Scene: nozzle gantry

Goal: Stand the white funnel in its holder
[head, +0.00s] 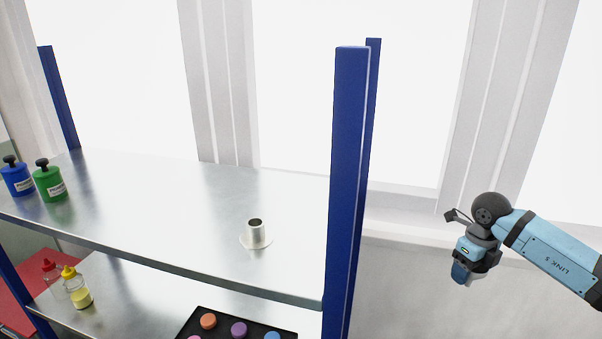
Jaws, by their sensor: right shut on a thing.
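A short silvery metal cup on a round pale base, which looks like the funnel holder (255,228), stands upright on the upper shelf near its right end. Its top is open and nothing sits in it. My right gripper (464,275) is out to the right of the shelf unit, beyond the blue post, pointing downward. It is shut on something. A small pale bit, likely the white funnel (475,281), shows beside the fingers, but most of it is hidden by the gripper. My left gripper is not in view.
The metal upper shelf (180,200) is mostly clear. Blue (18,180) and green (49,184) bottles stand at its left. A blue post (346,180) rises between my right gripper and the holder. Below are a yellow-capped bottle (79,292) and a black tray (200,335) of coloured discs.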

